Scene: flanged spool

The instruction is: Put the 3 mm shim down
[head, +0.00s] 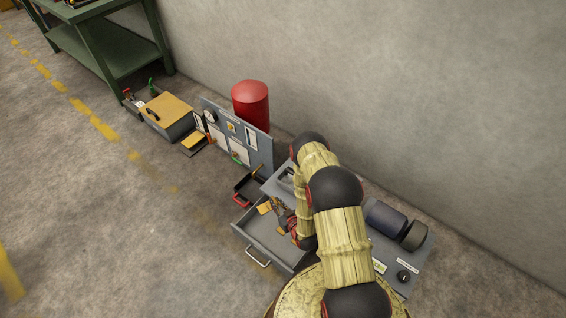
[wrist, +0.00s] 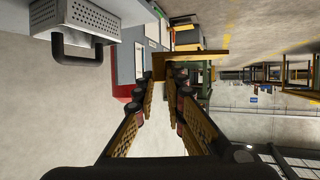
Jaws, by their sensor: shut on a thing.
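My gripper (wrist: 176,78) shows in the wrist view with its two padded fingers closed in on a thin brass-coloured plate, the shim (wrist: 198,54), which lies crosswise at the fingertips. In the head view my gripper (head: 281,209) is over the open grey drawer (head: 258,232), partly hidden by my arm. A small yellow piece (head: 265,208) shows just left of the fingertips; I cannot tell whether it is the held shim. Another yellow piece (head: 281,231) shows below the gripper. No thickness mark is readable.
A grey unit (head: 413,268) with a knob and dark cylinders stands right of the drawer. The floor at left is clear.

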